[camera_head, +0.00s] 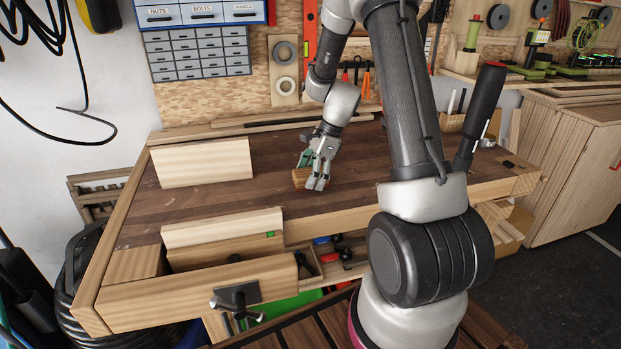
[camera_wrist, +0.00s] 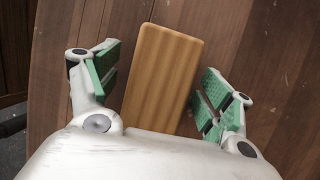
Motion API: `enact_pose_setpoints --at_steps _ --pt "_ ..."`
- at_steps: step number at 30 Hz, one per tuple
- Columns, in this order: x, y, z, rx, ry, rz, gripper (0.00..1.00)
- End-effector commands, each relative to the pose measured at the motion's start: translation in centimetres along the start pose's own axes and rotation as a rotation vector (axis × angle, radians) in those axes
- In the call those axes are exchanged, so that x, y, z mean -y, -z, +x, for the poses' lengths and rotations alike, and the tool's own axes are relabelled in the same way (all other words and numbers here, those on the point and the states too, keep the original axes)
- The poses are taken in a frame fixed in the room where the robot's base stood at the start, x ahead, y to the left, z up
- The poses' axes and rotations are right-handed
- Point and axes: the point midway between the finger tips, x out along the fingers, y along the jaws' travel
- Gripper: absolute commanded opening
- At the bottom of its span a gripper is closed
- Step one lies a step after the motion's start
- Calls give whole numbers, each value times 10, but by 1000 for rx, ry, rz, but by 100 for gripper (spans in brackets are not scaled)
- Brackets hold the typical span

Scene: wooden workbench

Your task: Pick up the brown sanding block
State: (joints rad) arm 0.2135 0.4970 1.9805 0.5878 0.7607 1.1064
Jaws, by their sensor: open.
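The brown sanding block (camera_wrist: 162,80) is a plain wooden-looking block lying on the dark bench top. In the wrist view it sits between the green pads of my gripper (camera_wrist: 157,88). The pads stand apart, with a gap of bench visible on each side of the block. In the head view my gripper (camera_head: 316,172) is low over the bench top, and the block (camera_head: 299,178) shows beside and partly behind its fingers. The block's near end is hidden by my gripper's body in the wrist view.
The wooden workbench (camera_head: 210,203) has a pale board (camera_head: 205,163) at its back left and another pale board (camera_head: 222,228) at its front edge. A vise (camera_head: 236,298) is at the front left. Bench top around the block is clear.

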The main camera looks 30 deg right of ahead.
Motion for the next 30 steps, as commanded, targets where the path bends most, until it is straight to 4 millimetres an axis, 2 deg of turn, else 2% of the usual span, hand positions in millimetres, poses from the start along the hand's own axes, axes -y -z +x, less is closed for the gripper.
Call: enact_pose_setpoints --at_steps 6,12,14,15,17,18,25,30 --pt "0 0 0 0 0 0 79" --pt "0 0 0 0 0 0 42" --pt "0 0 0 0 0 0 31" --pt "0 0 0 0 0 0 29" --pt "0 0 1 0 0 0 29" --pt "0 0 1 -1 1 0 25" --pt "0 0 0 -1 1 0 24" --pt "1 -9 -22 -1 4 -3 24"
